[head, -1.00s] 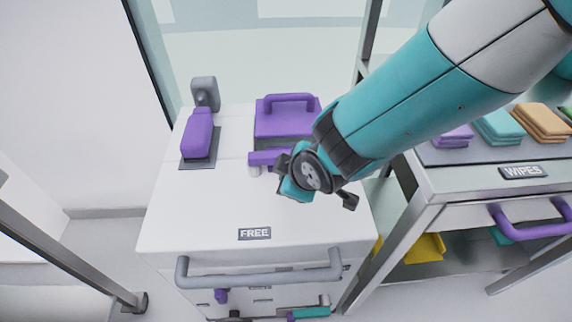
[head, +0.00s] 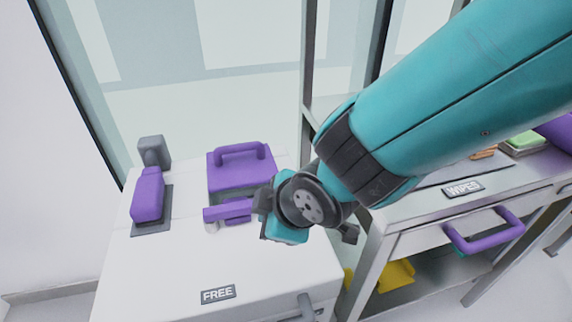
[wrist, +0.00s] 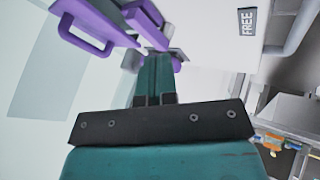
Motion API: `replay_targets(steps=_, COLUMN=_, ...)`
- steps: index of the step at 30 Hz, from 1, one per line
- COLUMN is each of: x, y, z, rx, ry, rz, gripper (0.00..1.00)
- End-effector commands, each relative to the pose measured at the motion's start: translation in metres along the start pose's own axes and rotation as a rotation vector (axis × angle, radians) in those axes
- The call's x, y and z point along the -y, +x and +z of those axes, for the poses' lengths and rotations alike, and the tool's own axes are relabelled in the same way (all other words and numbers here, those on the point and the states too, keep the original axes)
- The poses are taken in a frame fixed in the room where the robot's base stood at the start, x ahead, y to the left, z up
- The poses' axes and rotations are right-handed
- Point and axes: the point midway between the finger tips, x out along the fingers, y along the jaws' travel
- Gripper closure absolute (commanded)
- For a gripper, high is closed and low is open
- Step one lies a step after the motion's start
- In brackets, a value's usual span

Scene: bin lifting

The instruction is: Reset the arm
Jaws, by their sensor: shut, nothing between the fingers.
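My arm (head: 440,110) reaches in from the upper right of the head view, teal with dark joints. My gripper (wrist: 155,62) shows in the wrist view as teal fingers close together, shut and empty. In the head view its teal body hangs below the dark wrist joint, above the right part of the white cart top (head: 190,265) labelled FREE. The fingertips are hard to make out there. A purple bar-shaped part (head: 228,211) appears just left of the wrist, partly covered by it; I cannot tell whether they touch.
A purple lid with a handle (head: 240,170) and a purple block on a grey plate (head: 148,195) are on the cart's back half. A metal shelf with a WIPES drawer (head: 460,190) and purple handle (head: 485,232) stands at right. The cart's front left top is clear.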

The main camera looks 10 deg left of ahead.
Motion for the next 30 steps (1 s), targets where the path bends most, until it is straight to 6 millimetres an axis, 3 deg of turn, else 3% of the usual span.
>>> replay_targets(steps=4, x=-0.004, y=-0.006, z=0.002, rx=0.004, ry=0.020, rz=-0.003, gripper=1.00)
replay_targets(steps=7, x=-0.019, y=-0.036, z=0.011, rx=0.026, ry=0.130, rz=-0.029, gripper=1.00)
replay_targets(steps=8, x=-0.025, y=-0.051, z=0.017, rx=0.038, ry=0.184, rz=-0.043, gripper=1.00)
replay_targets(steps=13, x=-0.043, y=-0.164, z=0.055, rx=0.127, ry=0.588, rz=-0.160, gripper=1.00)
replay_targets(steps=15, x=-0.038, y=-0.209, z=0.067, rx=0.166, ry=0.739, rz=-0.208, gripper=1.00)
replay_targets(steps=18, x=-0.025, y=-0.261, z=0.080, rx=0.222, ry=0.910, rz=-0.263, gripper=1.00)
replay_targets(steps=21, x=-0.010, y=-0.294, z=0.088, rx=0.267, ry=1.023, rz=-0.297, gripper=1.00)
replay_targets(steps=25, x=0.002, y=-0.313, z=0.091, rx=0.300, ry=1.090, rz=-0.320, gripper=1.00)
replay_targets(steps=30, x=0.005, y=-0.314, z=0.092, rx=0.310, ry=1.100, rz=-0.327, gripper=1.00)
